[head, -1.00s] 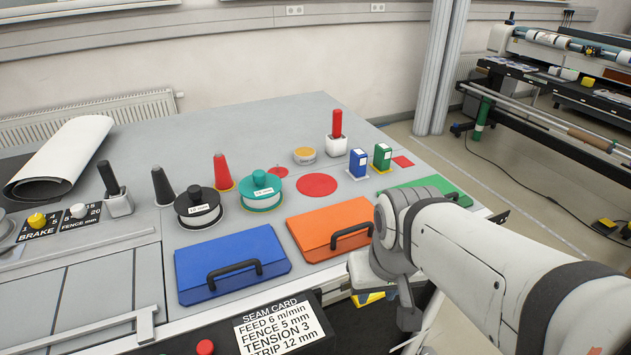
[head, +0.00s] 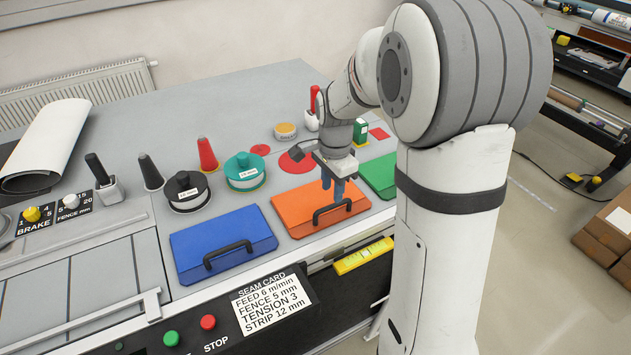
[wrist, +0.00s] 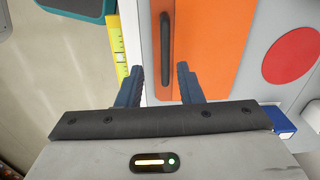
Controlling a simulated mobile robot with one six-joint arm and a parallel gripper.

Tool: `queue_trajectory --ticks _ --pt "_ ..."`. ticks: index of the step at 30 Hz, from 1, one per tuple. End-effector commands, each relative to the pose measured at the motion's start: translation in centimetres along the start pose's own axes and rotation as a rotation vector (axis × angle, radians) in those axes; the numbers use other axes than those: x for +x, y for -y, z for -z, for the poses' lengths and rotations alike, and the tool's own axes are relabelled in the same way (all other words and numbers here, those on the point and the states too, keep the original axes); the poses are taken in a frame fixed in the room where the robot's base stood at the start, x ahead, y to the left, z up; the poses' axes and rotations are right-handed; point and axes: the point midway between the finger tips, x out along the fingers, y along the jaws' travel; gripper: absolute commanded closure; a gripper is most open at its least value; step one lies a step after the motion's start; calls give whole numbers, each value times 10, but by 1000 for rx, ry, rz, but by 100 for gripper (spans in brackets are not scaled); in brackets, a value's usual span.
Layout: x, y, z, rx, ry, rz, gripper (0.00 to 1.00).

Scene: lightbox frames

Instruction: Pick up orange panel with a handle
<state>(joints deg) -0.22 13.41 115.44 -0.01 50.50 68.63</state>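The orange panel (head: 295,205) lies flat on the grey table between a blue panel and a green panel. Its black handle (head: 345,207) is along the front edge. My gripper (head: 334,190) points down over the handle in the head view, its blue fingers partly covering panel and handle. In the wrist view my gripper (wrist: 160,85) is open with nothing between the fingers. There the orange panel (wrist: 215,45) and handle (wrist: 166,35) show beyond the fingertips, the handle's line falling between them. I cannot tell the exact height above the handle.
The blue panel (head: 205,238) is left and the green panel (head: 380,172) right, partly behind my arm. A yellow level (head: 363,256) lies at the front edge.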

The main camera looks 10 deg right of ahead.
Motion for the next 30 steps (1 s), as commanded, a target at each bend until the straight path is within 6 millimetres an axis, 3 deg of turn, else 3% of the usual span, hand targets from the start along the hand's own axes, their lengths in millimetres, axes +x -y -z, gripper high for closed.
queue_trajectory --ticks 4,13,21,30 --pt "7 9 3 63 4 -12 67" --pt "39 8 5 69 5 -14 67" --pt "76 8 10 65 5 -14 67" --pt "83 8 10 65 4 -11 67"
